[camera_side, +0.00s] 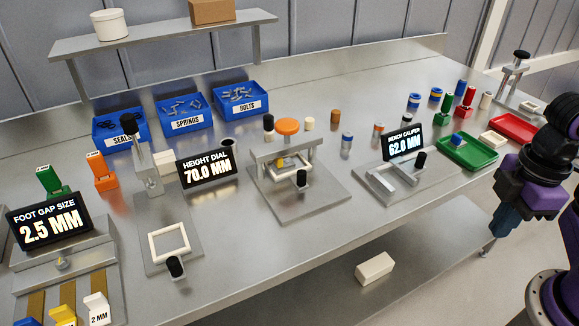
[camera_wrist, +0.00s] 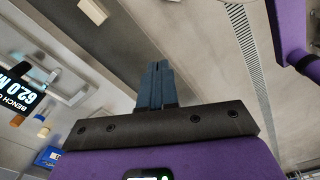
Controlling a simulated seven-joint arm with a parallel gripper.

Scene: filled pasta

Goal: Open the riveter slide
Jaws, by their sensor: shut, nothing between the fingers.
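The likeliest riveter (camera_side: 287,150) is the silver bridge-shaped fixture with an orange knob on top, standing mid-bench on a square plate. A small slide with a black knob (camera_side: 301,178) sits at its front; how far the slide is in or out I cannot tell. Brassy and white parts show under the bridge. My gripper (camera_side: 503,232) hangs at the far right, off the bench's front edge and well away from the riveter. In the wrist view its blue fingers (camera_wrist: 156,72) are together and empty. The riveter does not show clearly in the wrist view.
The height dial display (camera_side: 207,168) is left of the riveter. A white block (camera_side: 374,268) lies below the bench top.

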